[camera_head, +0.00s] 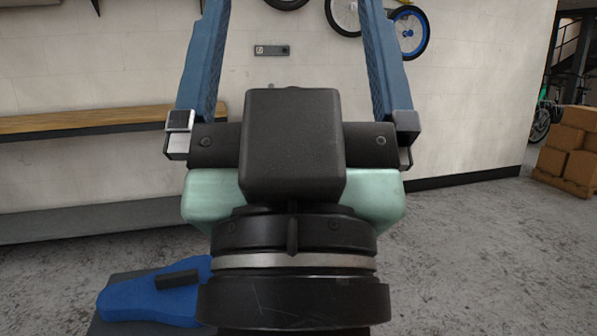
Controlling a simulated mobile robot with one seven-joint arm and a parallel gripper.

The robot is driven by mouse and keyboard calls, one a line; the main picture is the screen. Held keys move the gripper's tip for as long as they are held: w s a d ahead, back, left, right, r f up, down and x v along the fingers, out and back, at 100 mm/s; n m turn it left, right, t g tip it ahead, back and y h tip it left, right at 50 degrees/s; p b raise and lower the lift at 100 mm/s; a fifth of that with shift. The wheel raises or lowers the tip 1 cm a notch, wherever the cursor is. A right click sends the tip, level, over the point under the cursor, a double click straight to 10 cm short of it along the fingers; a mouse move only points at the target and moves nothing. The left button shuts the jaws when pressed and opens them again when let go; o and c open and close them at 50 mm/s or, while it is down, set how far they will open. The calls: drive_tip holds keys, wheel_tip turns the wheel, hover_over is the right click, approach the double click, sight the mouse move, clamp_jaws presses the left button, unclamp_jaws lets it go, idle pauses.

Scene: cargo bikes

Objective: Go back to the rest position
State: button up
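My gripper (293,25) fills the middle of the head view and points up and away from the camera. Its two long blue fingers stand wide apart, one on each side, and their tips run out of the top of the picture.
A wooden shelf (85,122) and a grey lower shelf (90,219) run along the left wall. A blue object (150,299) with a black bar lies at lower left. Wheels (409,32) hang on the wall. Cardboard boxes (572,150) stand far right. The right floor (490,260) is clear.

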wheel_tip(320, 180, up, 34)
drive_tip(key=p, duration=3.3)
drive_tip(key=shift+s+r+p, duration=0.2)
drive_tip(key=shift+s+p, duration=0.2)
